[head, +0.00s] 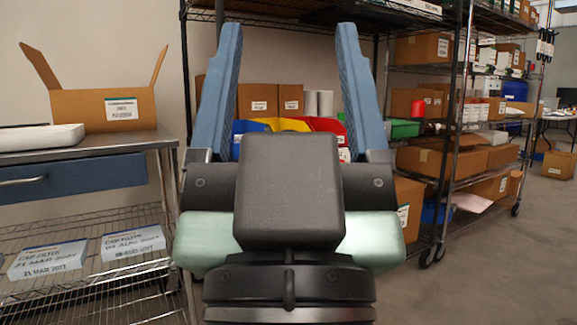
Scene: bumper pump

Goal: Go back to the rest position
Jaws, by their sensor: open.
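My gripper (288,95) fills the middle of the head view. Its two blue fingers stand upright and wide apart, with nothing held between them. The dark wrist block and the pale green body of my arm sit below the fingers. They hide what is low in the middle of the view. Through the gap between the fingers I see coloured bins and cardboard boxes on a shelf behind.
A metal table (100,143) with a blue drawer stands at the left, bearing an open cardboard box (85,108) and a white item (40,137). Labelled packages lie on its wire shelf (140,290). Loaded wheeled racks (462,150) stand behind and right. Floor (510,270) at the right is clear.

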